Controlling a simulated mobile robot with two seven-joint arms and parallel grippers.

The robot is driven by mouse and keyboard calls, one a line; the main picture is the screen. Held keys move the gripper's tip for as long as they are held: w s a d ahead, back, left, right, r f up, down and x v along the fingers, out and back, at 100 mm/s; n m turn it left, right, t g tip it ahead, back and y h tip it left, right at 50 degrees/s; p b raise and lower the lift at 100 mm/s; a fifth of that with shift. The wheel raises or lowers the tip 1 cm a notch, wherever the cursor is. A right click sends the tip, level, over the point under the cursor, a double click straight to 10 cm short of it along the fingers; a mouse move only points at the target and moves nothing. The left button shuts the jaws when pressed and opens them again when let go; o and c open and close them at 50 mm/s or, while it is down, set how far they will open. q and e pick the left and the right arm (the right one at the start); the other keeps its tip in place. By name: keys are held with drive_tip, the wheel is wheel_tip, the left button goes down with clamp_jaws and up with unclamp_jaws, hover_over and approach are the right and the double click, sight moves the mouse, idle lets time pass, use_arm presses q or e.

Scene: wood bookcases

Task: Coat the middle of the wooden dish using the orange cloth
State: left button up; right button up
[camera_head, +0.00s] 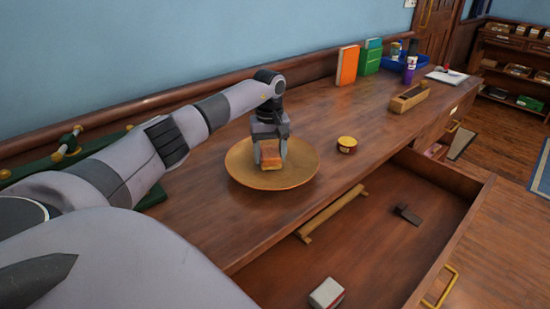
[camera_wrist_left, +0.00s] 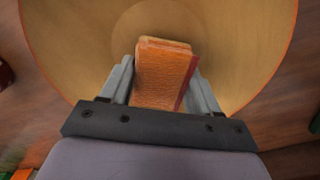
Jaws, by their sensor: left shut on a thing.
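The wooden dish (camera_head: 297,176) is a round, shallow, yellow-brown plate on the dark wood counter. It also fills much of the left wrist view (camera_wrist_left: 75,45). I cannot tell whether the cloth touches the dish. My right gripper is not in view.
A small round tin (camera_head: 347,144) stands right of the dish. An open drawer (camera_head: 390,240) in front holds a white box (camera_head: 327,293) and a dark object (camera_head: 407,214). A wooden tray (camera_head: 409,98), books (camera_head: 347,66), a blue bin (camera_head: 393,62) and a purple bottle (camera_head: 409,70) stand farther back.

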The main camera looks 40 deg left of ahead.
sight(276, 158)
use_arm(q)
drive_tip(key=shift+a, duration=0.25)
drive_tip(key=shift+d+p, duration=0.45)
drive_tip(key=shift+p, duration=0.1)
drive_tip(key=shift+s+d+p, duration=0.15)
drive_tip(key=shift+d+p, duration=0.45)
drive_tip(key=shift+d, duration=0.7)
drive_tip(key=shift+s+f, duration=0.15)
drive_tip(key=shift+s, duration=0.15)
drive_tip(key=shift+a+f+b, duration=0.2)
drive_tip(key=shift+a+b, duration=0.2)
drive_tip(key=shift+a, duration=0.5)
drive_tip(key=shift+w+a+b, duration=0.15)
drive_tip(key=shift+a+b, duration=0.2)
drive_tip(key=shift+a, duration=0.5)
